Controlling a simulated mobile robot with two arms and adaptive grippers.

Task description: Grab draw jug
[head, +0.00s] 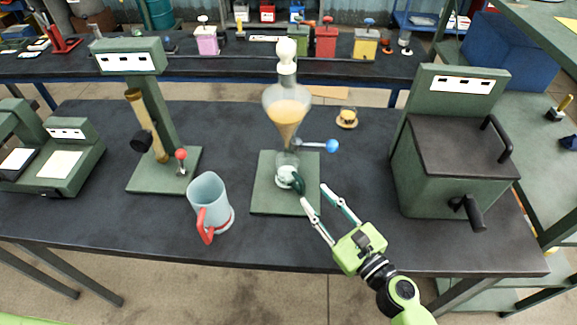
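A small clear jug (286,171) with a dark green handle stands upright on the green base plate (268,203) of the funnel stand, below the funnel's outlet. A larger pale blue jug (209,200) with a red handle stands on the table to its left; no label shows which one is called the draw jug. My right gripper (313,192) reaches in from the lower right. Its two fingers are spread and empty, with the tips just right of the green handle, close to it. I cannot tell whether they touch it. My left gripper is not in view.
The glass funnel (286,107) holds amber liquid above the small jug, with a blue-knobbed lever (332,146) at right. A green box machine (452,150) stands right, a green press-like stand (150,120) left. The table's front middle is clear.

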